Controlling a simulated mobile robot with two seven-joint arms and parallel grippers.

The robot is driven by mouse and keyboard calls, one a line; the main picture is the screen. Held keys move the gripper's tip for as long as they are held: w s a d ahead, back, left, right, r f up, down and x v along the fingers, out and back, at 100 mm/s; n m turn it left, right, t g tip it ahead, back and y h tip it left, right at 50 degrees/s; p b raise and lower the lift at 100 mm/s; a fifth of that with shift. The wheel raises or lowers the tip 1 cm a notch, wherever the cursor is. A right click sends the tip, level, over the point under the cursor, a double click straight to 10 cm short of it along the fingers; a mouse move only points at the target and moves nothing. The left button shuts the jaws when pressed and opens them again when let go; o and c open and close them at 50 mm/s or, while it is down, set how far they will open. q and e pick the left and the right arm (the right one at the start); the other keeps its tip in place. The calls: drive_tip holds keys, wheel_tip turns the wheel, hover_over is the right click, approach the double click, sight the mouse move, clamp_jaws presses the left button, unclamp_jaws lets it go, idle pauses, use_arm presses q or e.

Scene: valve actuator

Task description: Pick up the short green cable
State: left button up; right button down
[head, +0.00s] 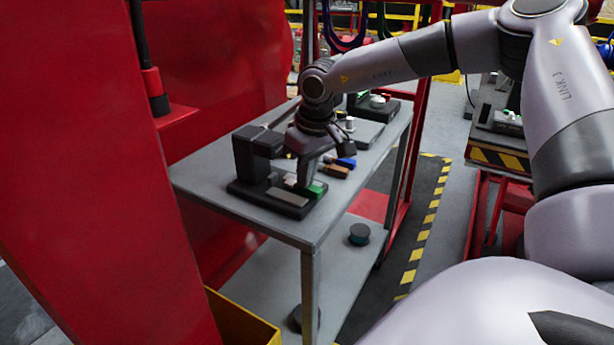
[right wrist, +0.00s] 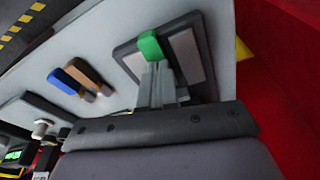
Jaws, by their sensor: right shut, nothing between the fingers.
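The short green cable shows as a small green block (head: 317,189) at the front of a dark tray on the grey table. In the right wrist view, its green end (right wrist: 150,46) lies just past my fingertips, and the fingers hide the rest of it. My right gripper (head: 304,182) points down over the tray, right beside the green piece. In the right wrist view, the fingers (right wrist: 158,72) are shut together with nothing held. I cannot tell whether they touch the green piece. My left gripper is not in view.
A blue piece (head: 345,162) and a brown piece (head: 335,171) lie on the grey table (head: 215,185) beside the tray (head: 292,208). A black upright device (head: 250,155) stands at the tray's left. Red panels (head: 90,180) rise on the left.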

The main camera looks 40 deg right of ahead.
drive_tip(key=shift+s+f, duration=0.25)
drive_tip(key=shift+f, duration=0.15)
drive_tip(key=shift+s, duration=0.95)
drive_tip(key=shift+w+r, duration=0.15)
drive_tip(key=shift+r, duration=0.6)
